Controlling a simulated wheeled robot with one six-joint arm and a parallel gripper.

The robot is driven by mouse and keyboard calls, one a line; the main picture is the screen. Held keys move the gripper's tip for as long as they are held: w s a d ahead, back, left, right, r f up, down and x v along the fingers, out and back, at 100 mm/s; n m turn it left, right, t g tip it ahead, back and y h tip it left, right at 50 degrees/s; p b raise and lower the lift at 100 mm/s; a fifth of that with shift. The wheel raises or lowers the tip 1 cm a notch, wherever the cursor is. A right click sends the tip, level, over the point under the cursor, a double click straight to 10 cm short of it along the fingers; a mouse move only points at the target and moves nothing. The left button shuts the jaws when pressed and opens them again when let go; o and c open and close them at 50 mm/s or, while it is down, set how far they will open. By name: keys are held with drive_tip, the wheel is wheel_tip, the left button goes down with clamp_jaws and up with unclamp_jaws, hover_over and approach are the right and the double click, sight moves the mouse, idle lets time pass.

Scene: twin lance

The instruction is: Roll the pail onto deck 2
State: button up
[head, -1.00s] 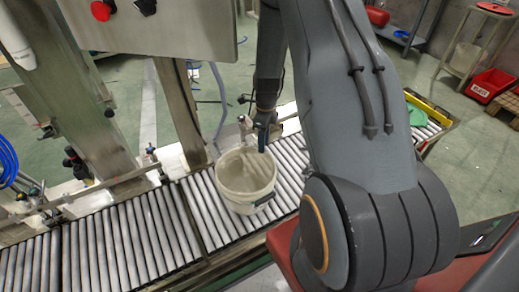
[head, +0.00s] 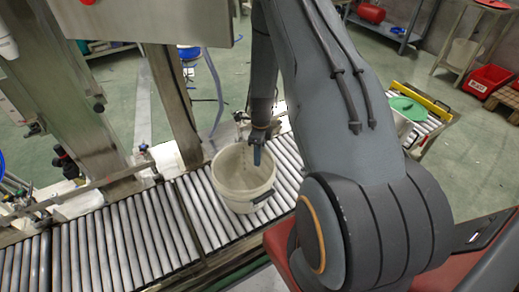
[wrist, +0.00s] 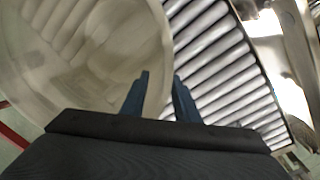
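The pail (head: 240,192) is an open off-white bucket with a dark handle grip on its side. It stands upright on the roller conveyor (head: 130,245) in the head view. My gripper (head: 257,158) points down at the pail's far right rim. In the wrist view the pail (wrist: 85,60) fills the upper left. The two blue fingers of my gripper (wrist: 160,98) are apart, one on the pail's side and one over the rollers, with the rim between them. I see a gap beside the rim. No label shows which roller section is deck 2.
A white container with a green lid (head: 407,108) stands on the far right rollers, by a yellow bar (head: 420,95). Metal posts (head: 172,100) and a machine panel (head: 140,18) rise behind the conveyor. Rollers left of the pail are clear.

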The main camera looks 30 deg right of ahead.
drive_tip(key=shift+f, duration=0.6)
clamp_jaws()
drive_tip(key=shift+a, duration=0.15)
drive_tip(key=shift+w+a, duration=0.2)
drive_tip(key=shift+a, duration=0.6)
drive_tip(key=shift+w+a, duration=0.15)
drive_tip(key=shift+a, duration=0.6)
drive_tip(key=shift+w+a, duration=0.2)
drive_tip(key=shift+a, duration=0.6)
unclamp_jaws()
